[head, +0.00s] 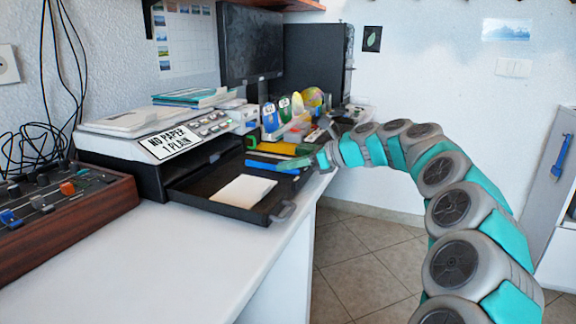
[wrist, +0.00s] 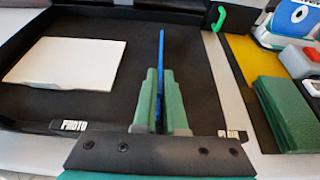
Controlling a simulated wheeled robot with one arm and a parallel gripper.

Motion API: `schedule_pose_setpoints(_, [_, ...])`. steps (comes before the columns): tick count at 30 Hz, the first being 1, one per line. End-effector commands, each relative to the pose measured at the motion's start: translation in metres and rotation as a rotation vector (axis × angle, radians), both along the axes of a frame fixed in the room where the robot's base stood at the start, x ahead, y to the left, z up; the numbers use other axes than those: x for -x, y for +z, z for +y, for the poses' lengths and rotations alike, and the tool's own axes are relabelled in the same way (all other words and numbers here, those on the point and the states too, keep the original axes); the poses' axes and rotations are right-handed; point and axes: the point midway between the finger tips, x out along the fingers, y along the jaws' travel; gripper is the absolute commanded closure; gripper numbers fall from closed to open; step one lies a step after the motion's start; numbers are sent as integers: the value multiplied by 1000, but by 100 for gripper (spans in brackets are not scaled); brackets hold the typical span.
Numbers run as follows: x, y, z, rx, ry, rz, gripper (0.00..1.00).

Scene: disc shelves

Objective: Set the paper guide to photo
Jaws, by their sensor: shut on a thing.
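The printer (head: 150,150) has its black paper tray (head: 190,190) pulled out, and the sign on it reads "NO PAPER 1 PLAIN". A blue upright paper guide (wrist: 161,45) stands in the tray. My gripper (wrist: 161,80) is shut on the guide, with one green finger on each side. In the wrist view the guide is roughly midway between the "PHOTO" label (wrist: 75,126) at left and the partly covered "PLAIN" label (wrist: 233,134) at right. A white paper stack (wrist: 65,62) lies flat left of the guide, with a gap between. My gripper also shows in the head view (head: 318,160).
A green block (wrist: 287,112) and a yellow item (wrist: 250,70) lie right of the tray. Discs in holders (head: 278,112) stand behind it. A mixer panel (head: 60,210) is at the left. The front desktop (head: 150,270) is clear.

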Motion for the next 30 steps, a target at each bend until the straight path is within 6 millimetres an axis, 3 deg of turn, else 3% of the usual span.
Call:
schedule_pose_setpoints(17, [3,1,1,-1,1,1,100])
schedule_pose_setpoints(30, [32,2,11,-1,0,0,100])
